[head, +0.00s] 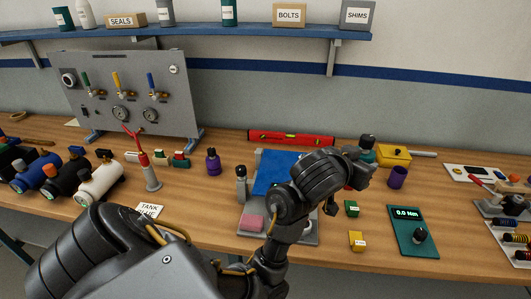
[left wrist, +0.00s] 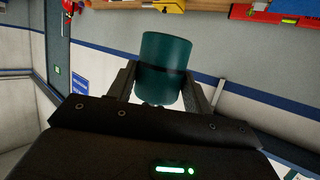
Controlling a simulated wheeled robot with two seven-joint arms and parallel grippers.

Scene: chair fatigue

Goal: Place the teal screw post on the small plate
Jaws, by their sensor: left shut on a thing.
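A teal cylinder with a dark band, which I take for the screw post, is between the fingers of my left gripper in the left wrist view (left wrist: 167,55). In the head view a teal piece with a dark top (head: 367,142) shows just beyond my left gripper (head: 358,170), mostly hidden by the hand. My left gripper is shut on it, above the right part of the bench. A small teal plate (head: 402,240) with a "0.0 Nm" readout and a black knob lies to the right, nearer the front. I cannot tell whether it is the task's plate.
Green (head: 351,208) and yellow (head: 356,241) blocks sit between tray and teal plate. A purple cup (head: 398,177) and yellow box (head: 394,155) stand behind.

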